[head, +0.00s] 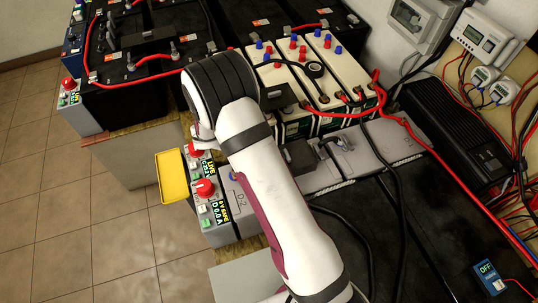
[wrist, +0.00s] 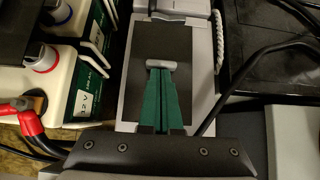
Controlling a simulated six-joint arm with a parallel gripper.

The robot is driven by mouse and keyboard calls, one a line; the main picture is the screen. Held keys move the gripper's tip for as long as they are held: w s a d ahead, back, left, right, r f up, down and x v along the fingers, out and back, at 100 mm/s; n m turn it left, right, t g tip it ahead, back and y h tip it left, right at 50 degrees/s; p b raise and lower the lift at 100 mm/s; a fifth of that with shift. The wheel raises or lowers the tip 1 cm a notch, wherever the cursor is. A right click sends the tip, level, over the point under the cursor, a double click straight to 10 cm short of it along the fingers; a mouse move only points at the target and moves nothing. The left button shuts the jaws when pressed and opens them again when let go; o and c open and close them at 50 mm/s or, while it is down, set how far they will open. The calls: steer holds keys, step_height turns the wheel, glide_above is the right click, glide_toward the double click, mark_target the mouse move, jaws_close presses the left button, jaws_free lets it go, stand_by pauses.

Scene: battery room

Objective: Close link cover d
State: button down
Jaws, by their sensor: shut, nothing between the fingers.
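My gripper (wrist: 163,100) shows in the wrist view with its two green fingers together and nothing between them. The fingers lie over a flat black panel (wrist: 135,95) on a pale grey battery top; this looks like link cover d, but its label is not readable. A short pale bar (wrist: 162,65) shows right at the fingertips; contact cannot be told. In the head view my arm hides the gripper. A dark block, probably the same cover (head: 300,156), shows just right of my arm on the grey battery marked D-2 (head: 241,190). Whether it is fully closed cannot be told.
Cream batteries (head: 335,80) with red and blue caps stand behind. Red and black cables cross the right side. Red knobs (head: 204,188) and a yellow tray (head: 172,175) are at the left front. Black batteries (head: 130,70) stand at the back left. Tiled floor is free at left.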

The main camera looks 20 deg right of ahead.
mark_target(307, 150)
steer(key=d, duration=1.5)
steer(key=shift+d, duration=0.2)
steer(key=a, duration=0.2)
steer(key=a+r, duration=0.1)
steer(key=a, duration=0.2)
steer(key=shift+w+a+r, duration=0.1)
steer(key=shift+a, duration=0.25)
steer(key=v, duration=0.8)
steer(key=shift+a+r, duration=0.1)
steer(key=s+a+r+m+g+y, duration=0.1)
steer(key=s+a+r+m+y, duration=0.2)
steer(key=s+r+m, duration=0.35)
steer(key=s+a+r+m+g+y, duration=0.1)
steer(key=s+a+r+m+y, duration=0.15)
steer(key=s+m, duration=0.55)
steer(key=s+a+r+m+t+y, duration=0.1)
steer(key=s+a+r+m+y, duration=0.1)
steer(key=s+a+m+y, duration=0.3)
steer(key=s+a+m, duration=0.4)
steer(key=s, duration=0.2)
steer(key=shift+s+a+r+t, duration=0.2)
steer(key=shift+s+a+t, duration=0.1)
steer(key=shift+t, duration=0.1)
